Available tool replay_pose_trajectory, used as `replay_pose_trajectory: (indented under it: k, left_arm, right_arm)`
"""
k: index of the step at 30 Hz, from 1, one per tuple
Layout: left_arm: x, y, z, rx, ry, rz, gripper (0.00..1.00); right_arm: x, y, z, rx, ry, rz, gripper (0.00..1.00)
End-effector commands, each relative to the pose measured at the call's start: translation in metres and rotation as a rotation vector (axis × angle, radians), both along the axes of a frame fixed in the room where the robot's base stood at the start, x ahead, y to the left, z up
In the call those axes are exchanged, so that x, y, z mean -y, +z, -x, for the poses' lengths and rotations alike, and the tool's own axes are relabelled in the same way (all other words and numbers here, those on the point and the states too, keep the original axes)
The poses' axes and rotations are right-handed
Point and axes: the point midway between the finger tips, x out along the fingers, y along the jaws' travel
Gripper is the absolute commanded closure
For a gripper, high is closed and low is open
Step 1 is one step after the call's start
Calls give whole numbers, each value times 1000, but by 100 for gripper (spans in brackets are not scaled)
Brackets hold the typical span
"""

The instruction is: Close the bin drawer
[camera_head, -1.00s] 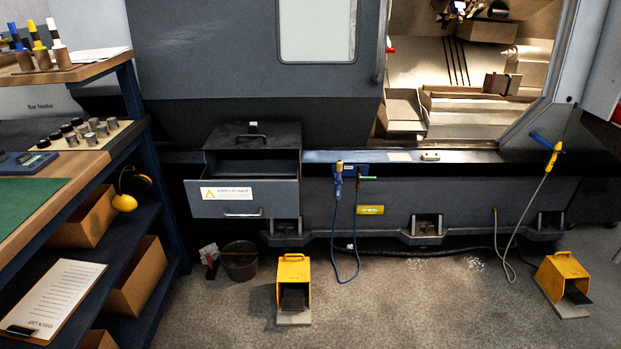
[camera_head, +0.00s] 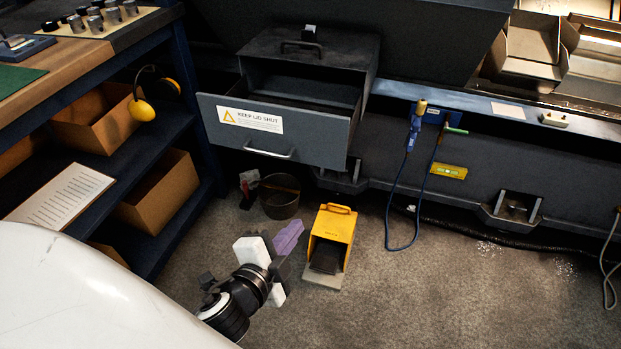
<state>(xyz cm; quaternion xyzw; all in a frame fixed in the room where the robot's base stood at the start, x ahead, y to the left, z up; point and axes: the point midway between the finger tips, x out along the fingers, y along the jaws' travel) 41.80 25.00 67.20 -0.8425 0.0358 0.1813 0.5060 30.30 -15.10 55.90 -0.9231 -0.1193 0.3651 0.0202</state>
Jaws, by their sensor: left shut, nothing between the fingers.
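The bin drawer (camera_head: 310,135) is a grey box drawer under the machine, pulled out with its inside showing. Its front panel carries a "KEEP LID SHUT" label and a pale bar handle (camera_head: 269,153). The dark bin housing (camera_head: 345,48), with a black handle on top, stands behind it. My left gripper (camera_head: 288,238) is low in the middle of the view, in front of and below the drawer, apart from its handle. It is shut and empty, with white and purple parts. My right gripper is out of view.
A yellow foot pedal (camera_head: 333,225) stands on the floor right of my left gripper. A dark bucket (camera_head: 280,197) sits under the drawer. A blue workbench with shelves (camera_head: 140,215) borders the left. A blue cable (camera_head: 389,222) hangs at right. Floor beyond the pedal is mostly clear.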

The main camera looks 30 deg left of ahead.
Motion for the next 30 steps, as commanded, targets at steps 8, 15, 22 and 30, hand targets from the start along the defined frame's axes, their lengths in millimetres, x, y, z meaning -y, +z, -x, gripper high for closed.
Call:
replay_pose_trajectory:
  k: [8,15,22,30]
  left_arm:
    - [-26,42,-27,226,12,-455,100]
    - [-32,59,-42,258,21,-523,100]
    - [-42,59,-86,257,21,-522,100]
    - [-55,56,-139,254,21,-519,100]
  right_arm:
    - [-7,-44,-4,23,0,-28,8]
    - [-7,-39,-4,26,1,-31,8]
    - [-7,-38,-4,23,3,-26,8]
    - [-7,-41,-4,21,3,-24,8]
